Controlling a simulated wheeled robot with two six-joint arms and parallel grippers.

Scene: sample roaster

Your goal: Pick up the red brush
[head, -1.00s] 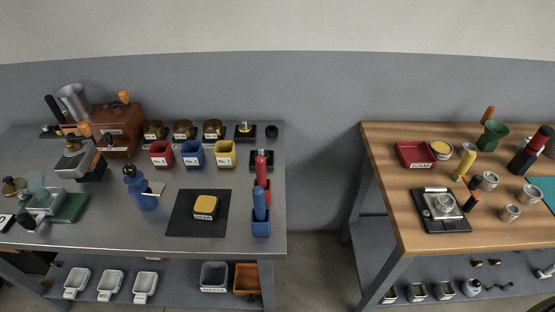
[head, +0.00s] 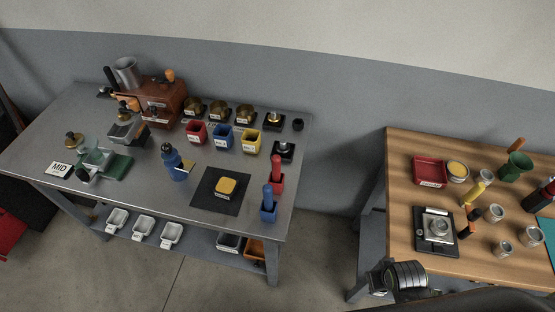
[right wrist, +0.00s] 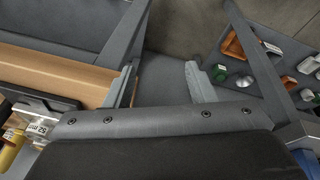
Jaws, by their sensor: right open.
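Part of my right arm shows at the bottom of the head view, beside the wooden table and well away from the red brush. My left gripper is not in view.
A black mat (head: 211,203) with a yellow-topped block lies left of the brushes. Red, blue and yellow cups stand behind. The wooden table (head: 400,181) to the right holds a scale (head: 436,232) and several tins. A floor gap separates the tables.

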